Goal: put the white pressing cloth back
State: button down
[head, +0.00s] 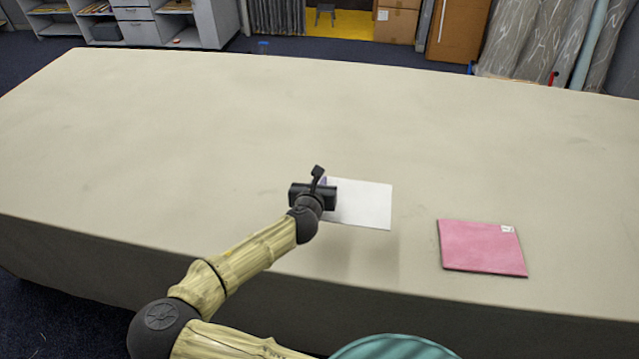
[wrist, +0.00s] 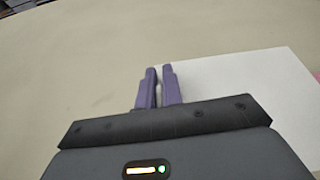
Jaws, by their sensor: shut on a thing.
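The white pressing cloth (head: 362,204) is a flat white rectangle at the middle of the table in the head view. A shadow on the tabletop below it suggests that it is held above the table. My gripper (head: 323,181) is at its left edge. In the wrist view the two purple fingers of my gripper (wrist: 159,88) are close together on the left edge of the white cloth (wrist: 245,85). The exact pinch and the cloth's near left part are hidden by the gripper body.
A pink square pad (head: 482,247) with a small white label lies to the right near the table's front edge. A teal rounded thing (head: 392,347) shows at the bottom edge. The rest of the long beige table (head: 180,120) is clear.

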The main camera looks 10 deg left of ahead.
jog(key=shift+f, duration=0.15)
notch_tip(320, 180, down, 8)
jog(key=b, duration=0.7)
jog(key=shift+f, duration=0.15)
jog(key=shift+f+b, duration=1.8)
jog(key=shift+f, duration=0.8)
jog(key=shift+f+b, duration=0.3)
jog(key=shift+f, duration=0.25)
jog(key=c, duration=1.5)
grip_release()
jog(key=shift+r, duration=0.1)
